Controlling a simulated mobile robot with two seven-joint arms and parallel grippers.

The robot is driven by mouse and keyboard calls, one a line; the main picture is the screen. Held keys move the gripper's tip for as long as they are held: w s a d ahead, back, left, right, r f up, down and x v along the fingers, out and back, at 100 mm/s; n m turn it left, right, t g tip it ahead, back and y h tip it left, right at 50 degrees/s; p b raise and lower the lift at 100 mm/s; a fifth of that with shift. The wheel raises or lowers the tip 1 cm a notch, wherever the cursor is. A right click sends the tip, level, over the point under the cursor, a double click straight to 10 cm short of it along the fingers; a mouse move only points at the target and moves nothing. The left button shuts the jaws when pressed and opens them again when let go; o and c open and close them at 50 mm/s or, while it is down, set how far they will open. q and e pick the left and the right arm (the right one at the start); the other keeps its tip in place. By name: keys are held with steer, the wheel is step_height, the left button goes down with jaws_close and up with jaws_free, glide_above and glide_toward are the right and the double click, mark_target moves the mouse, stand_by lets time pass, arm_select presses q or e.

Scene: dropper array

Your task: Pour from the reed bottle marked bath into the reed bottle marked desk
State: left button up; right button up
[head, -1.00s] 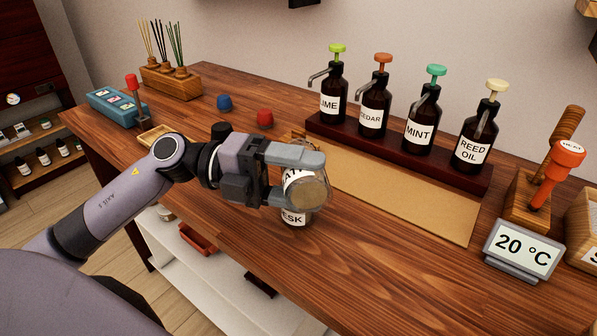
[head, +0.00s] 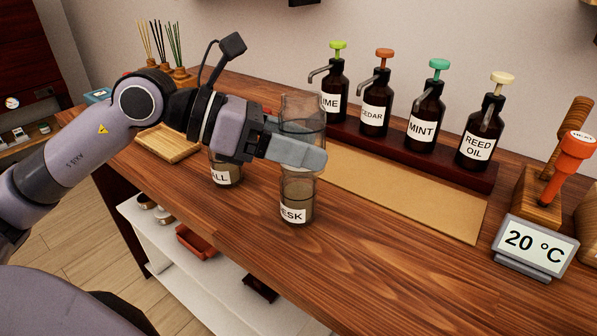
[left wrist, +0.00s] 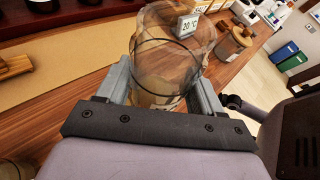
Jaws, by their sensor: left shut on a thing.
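My left gripper (head: 298,148) is shut on a clear glass bottle (head: 303,108), which now stands about upright in the fingers. Its label is hidden now; the earlier head view shows letters of BATH on it. The left wrist view also shows this bottle (left wrist: 168,60) between the fingers (left wrist: 160,92). The reed bottle marked desk (head: 297,198) stands upright on the table, just below the gripper in the head view. Its label reads "ESK", and its top is partly covered by the fingers. How much liquid either bottle holds is hard to tell. My right gripper is not in view.
Another bottle, labelled "ALL" (head: 227,174), stands left of the desk bottle. Pump bottles stand on a dark rack (head: 470,174) behind a tan mat (head: 420,208). A wooden tray (head: 168,145) lies left; a temperature display (head: 530,246) stands right. The front right table is clear.

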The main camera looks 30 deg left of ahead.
mark_target(279, 117)
arm_select(q)
steer(key=shift+r+p, duration=1.15)
steer(key=shift+r, duration=0.4)
